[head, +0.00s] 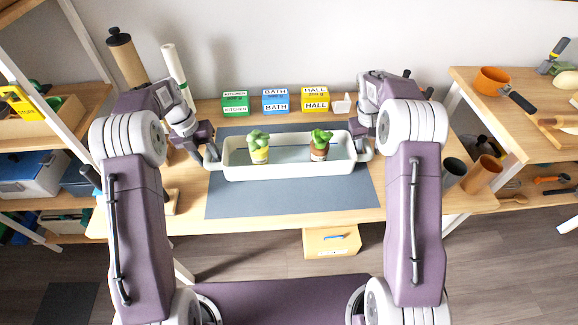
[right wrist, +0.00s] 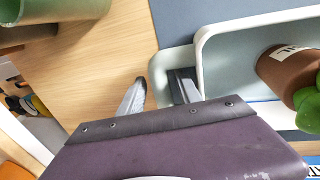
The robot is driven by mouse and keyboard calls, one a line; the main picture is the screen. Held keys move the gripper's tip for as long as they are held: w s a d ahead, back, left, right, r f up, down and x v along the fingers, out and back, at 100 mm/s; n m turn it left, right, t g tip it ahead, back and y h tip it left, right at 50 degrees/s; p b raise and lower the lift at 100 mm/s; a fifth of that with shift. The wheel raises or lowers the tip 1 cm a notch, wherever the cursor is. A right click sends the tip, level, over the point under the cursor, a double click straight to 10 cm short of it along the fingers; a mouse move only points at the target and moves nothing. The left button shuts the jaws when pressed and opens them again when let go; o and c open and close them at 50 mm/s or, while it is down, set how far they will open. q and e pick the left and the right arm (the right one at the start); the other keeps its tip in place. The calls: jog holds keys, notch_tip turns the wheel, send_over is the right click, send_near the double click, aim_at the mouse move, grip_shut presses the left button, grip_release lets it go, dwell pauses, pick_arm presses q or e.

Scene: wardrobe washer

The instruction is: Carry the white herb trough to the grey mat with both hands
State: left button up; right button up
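The white herb trough (head: 290,172) is long, with a loop handle at each end and two small potted plants (head: 259,148) (head: 320,146) inside. It appears level over the grey mat (head: 290,200), towards its back part; I cannot tell whether it touches the mat. My left gripper (head: 211,152) is at the trough's left handle; its grip is too small to make out. My right gripper (head: 362,144) is at the right handle. In the right wrist view, its fingers (right wrist: 158,92) are apart, one inside the handle loop and one outside, with the bar between them.
Green, blue and yellow boxes (head: 236,103) (head: 275,102) (head: 315,99) stand behind the mat. A dark cup (head: 453,173) and a brown cup (head: 483,174) stand at the table's right. Shelves (head: 60,125) are at the left. The mat's front part is clear.

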pick_arm(q)
jog(key=shift+r, duration=0.15)
pick_arm(e)
jog(key=shift+r, duration=0.15)
pick_arm(q)
notch_tip(320, 180, up, 12)
jog(key=a, duration=0.2)
jog(key=shift+a, duration=0.15)
pick_arm(e)
notch_tip(320, 180, up, 12)
jog(key=a, duration=0.2)
jog(key=shift+a, duration=0.25)
